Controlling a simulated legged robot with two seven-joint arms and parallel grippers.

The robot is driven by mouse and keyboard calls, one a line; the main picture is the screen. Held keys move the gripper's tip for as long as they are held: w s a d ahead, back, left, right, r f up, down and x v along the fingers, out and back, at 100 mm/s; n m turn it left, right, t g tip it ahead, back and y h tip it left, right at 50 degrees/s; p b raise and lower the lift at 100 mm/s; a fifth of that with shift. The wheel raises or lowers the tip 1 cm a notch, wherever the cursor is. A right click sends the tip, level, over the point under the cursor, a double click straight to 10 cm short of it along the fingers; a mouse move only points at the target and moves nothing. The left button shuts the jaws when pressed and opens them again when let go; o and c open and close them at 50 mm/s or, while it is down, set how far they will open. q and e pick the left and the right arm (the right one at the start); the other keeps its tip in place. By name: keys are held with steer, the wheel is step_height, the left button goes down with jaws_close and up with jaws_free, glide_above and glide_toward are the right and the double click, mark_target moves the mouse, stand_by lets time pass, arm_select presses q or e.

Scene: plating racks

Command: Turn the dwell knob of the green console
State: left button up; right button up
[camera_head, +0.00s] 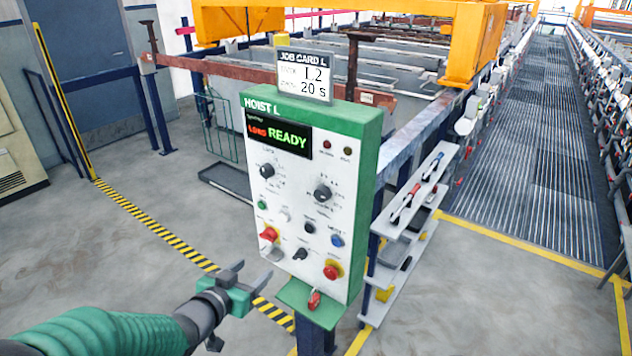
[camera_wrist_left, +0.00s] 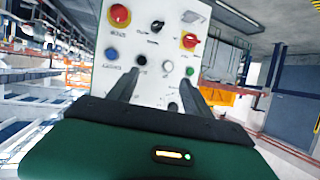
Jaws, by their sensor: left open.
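The green console (camera_head: 368,165) stands in the middle of the head view, with a white panel headed HOIST L and a display reading READY. Two black knobs with marked dials sit in its upper half, a left knob (camera_head: 267,171) and a right knob (camera_head: 322,193). Their labels are too small to tell which is dwell. My left gripper (camera_head: 254,270) is open and empty, low and left of the panel. In the left wrist view, its two fingers (camera_wrist_left: 159,80) point toward the panel's lower controls (camera_wrist_left: 141,60), apart from the dial knobs.
The panel's lower part carries a red switch (camera_head: 268,235), a black selector (camera_head: 300,254) and a red stop button (camera_head: 333,269). A tool shelf (camera_head: 405,250) stands right of the console. Floor at left is clear.

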arm_select(q)
steer(key=w+d+r+m+t+h, duration=0.1)
steer(key=d+r+h, duration=0.15)
steer(key=r, duration=0.25)
steer(key=d+r+m+t+h, duration=0.1)
steer(key=d+r+m+h, duration=0.1)
steer(key=r+h, duration=0.15)
steer(key=p, duration=0.4)
glide_toward(319, 197)
steer(key=x, duration=0.7)
steer(key=shift+w+d+r, duration=0.1)
steer(key=shift+w+d, duration=0.45)
steer(key=shift+w, duration=0.1)
jaws_close()
arm_select(e)
steer(key=v, duration=0.2)
steer(key=w+v, duration=0.1)
steer(key=v, duration=0.1)
steer(key=shift+s+r, duration=0.1)
steer(key=shift+r, duration=0.4)
